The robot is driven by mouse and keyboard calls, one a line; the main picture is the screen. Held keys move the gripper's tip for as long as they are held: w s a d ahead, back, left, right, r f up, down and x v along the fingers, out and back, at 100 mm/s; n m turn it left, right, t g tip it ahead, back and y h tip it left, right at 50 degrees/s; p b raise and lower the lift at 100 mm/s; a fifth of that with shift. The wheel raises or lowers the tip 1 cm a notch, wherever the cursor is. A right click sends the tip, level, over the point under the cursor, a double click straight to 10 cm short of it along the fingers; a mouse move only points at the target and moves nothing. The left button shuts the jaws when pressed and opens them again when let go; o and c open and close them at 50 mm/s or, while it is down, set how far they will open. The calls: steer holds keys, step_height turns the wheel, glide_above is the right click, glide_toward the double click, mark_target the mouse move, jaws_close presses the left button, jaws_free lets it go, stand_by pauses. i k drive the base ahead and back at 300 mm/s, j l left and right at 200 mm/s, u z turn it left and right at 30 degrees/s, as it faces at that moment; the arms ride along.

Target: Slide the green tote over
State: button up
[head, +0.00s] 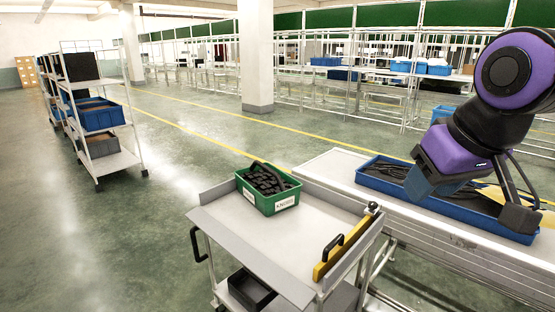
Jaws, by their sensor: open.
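The green tote (257,200) sits upright on the left end of the grey cart top (296,247). It holds dark, ribbed parts and has white labels on its sides. My gripper (482,197) is at the right, over the long blue tray (470,220) on the conveyor, well to the right of the tote and apart from it. It is open, with no object seen between its jaws. The gripper hides part of the tray, and whether it touches the tray cannot be told.
The conveyor (333,165) runs beside the cart on its right. A yellow bar (337,258) with a black handle lies along the cart's right edge. A black bin (250,289) is on the lower shelf. A shelf trolley (122,160) stands at the left, with open floor between.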

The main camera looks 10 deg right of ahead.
mark_target(272, 192)
steer(key=j+z, duration=0.3)
steer(key=j, duration=0.45)
steer(key=j+z, duration=0.25)
steer(key=j, duration=0.55)
steer(key=i+j+z, duration=0.15)
steer(key=j, duration=0.3)
steer(key=i+j+z, duration=0.15)
steer(key=j, duration=0.25)
steer(key=i+j+z, duration=0.15)
steer(key=j, duration=0.35)
steer(key=i+j+z, duration=0.15)
steer(key=j, duration=0.3)
steer(key=j+z, duration=0.15)
steer(key=j, duration=0.35)
steer(key=i+j+z, duration=0.2)
steer(key=i+j, duration=0.5)
steer(key=j, duration=0.15)
